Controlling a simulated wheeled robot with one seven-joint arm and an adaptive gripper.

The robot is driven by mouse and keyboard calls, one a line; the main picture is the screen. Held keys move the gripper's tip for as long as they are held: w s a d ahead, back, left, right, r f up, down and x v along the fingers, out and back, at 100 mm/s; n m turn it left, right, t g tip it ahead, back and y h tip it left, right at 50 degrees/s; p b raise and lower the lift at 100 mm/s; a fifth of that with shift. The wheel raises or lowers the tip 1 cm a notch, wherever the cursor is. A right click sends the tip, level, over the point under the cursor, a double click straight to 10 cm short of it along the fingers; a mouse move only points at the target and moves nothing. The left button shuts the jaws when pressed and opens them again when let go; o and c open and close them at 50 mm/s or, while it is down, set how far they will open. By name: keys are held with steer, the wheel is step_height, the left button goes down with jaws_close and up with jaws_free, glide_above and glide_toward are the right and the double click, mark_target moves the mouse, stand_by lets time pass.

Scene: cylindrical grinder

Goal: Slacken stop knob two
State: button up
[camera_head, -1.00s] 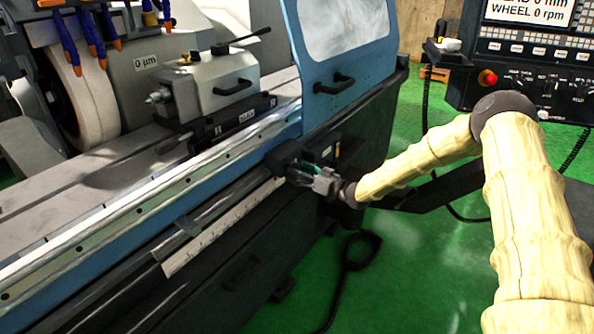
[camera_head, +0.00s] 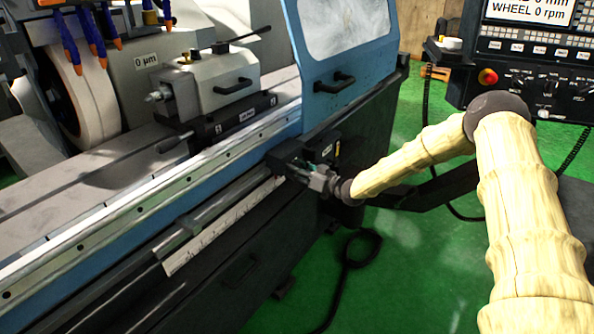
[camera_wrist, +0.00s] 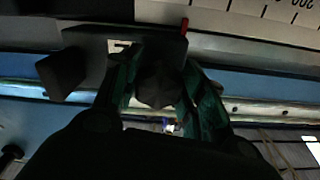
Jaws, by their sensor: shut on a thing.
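A dark faceted knob (camera_wrist: 160,86) stands between the teal fingers of my gripper (camera_wrist: 157,95) in the wrist view. My gripper is shut on this knob. Behind it is a dark stop block (camera_wrist: 88,42) with a small pale label, too dark to read, and a red pointer at its edge. In the head view, my gripper (camera_head: 306,171) reaches from the right to the dark stop blocks (camera_head: 288,153) on the front rail of the grinder. The knob is hidden there by the fingers. I cannot read which stop number this is.
A white scale (camera_head: 225,225) runs along the rail beside the stops. A blue door (camera_head: 345,85) with a handle stands just above. The control panel (camera_head: 525,65) is at the upper right.

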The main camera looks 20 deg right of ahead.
steer(key=shift+n, duration=0.3)
steer(key=n+b, duration=0.3)
steer(key=shift+w+f+n, duration=0.1)
steer(key=shift+w+n, duration=0.05)
steer(key=shift+n, duration=0.15)
steer(key=n+b, duration=0.4)
steer(key=shift+d+n, duration=0.15)
steer(key=shift+n, duration=0.15)
steer(key=n+b, duration=0.4)
steer(key=n, duration=0.1)
steer(key=shift+w, duration=0.1)
steer(key=shift+d+r+n+b, duration=0.1)
steer(key=shift+r+n+b, duration=0.1)
steer(key=shift+n+b, duration=0.65)
steer(key=shift+r+n+b, duration=0.15)
steer(key=shift+n+b, duration=0.45)
steer(key=shift+n, duration=0.45)
steer(key=o, duration=1)
steer(key=shift+o, duration=0.2)
